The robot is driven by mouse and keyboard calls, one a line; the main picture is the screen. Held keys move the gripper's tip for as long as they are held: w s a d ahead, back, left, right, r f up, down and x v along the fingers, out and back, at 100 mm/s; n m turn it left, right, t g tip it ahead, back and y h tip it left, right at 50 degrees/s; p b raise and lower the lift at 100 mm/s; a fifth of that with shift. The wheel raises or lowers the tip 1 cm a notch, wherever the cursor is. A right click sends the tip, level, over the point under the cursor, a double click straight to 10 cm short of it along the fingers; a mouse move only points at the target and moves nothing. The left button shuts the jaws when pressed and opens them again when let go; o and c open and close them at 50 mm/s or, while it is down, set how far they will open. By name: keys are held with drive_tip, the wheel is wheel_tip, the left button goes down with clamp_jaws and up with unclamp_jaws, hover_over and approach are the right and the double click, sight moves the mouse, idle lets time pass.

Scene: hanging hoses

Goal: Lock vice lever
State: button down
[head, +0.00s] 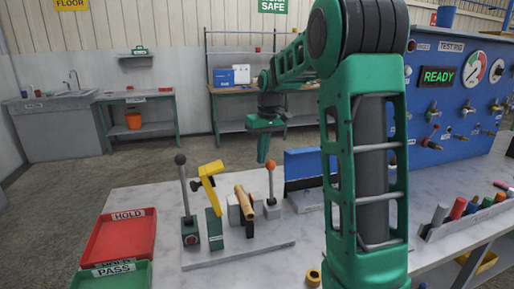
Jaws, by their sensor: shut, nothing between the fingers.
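A grey base plate (265,246) lies on the bench and carries several upright fixtures. A grey vice-like block (234,213) holds a tan cylinder (244,201) that lies tilted. Just right of it a thin lever with an orange knob (271,166) stands upright. To the left are a yellow handle (209,174) on a green post and a taller grey lever with a black knob (180,160) on a green base. I cannot tell for sure which is the vice lever. My gripper (263,158) is shut and empty, pointing down, apart from the fixtures, above and behind the orange knob in the picture.
A red HOLD tray (122,237) and a green PASS tray (112,276) sit at left. A blue upright plate (303,165) stands behind. A blue test rig (450,95) and a rack of coloured fittings (465,216) are at right. My arm hides the middle right.

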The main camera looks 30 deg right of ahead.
drive_tip(key=shift+s+a+r, duration=0.1)
drive_tip(key=shift+s+r, duration=0.1)
drive_tip(key=shift+s, duration=0.5)
drive_tip(key=shift+s+a+r, duration=0.1)
drive_tip(key=shift+s+r, duration=0.1)
drive_tip(key=shift+s, duration=0.45)
drive_tip(key=shift+s, duration=0.1)
